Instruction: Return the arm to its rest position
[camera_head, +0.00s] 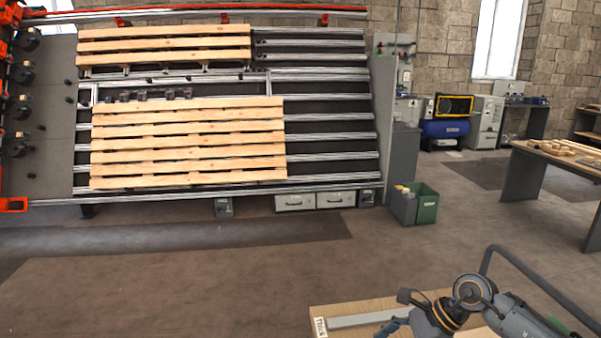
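A grey jointed arm (515,318), which looks like my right arm, comes in at the bottom right corner. It is bent, with a round joint at its top and a dark wrist with yellow-orange rings to the left. The dark end at my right gripper (396,326) is small and partly cut off by the bottom edge. I cannot tell whether its fingers are apart or hold anything. It shows over or beside a wooden board top (350,308) with a small white label. My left arm and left gripper are not in view.
A gantry line (330,128) with wooden pallets (190,150) stands ahead at the left. Green and grey bins (427,206) stand by its right end. A wooden-topped table (560,157) is at the right edge. A dark tubular handle (540,285) rises near the arm. The middle floor is clear.

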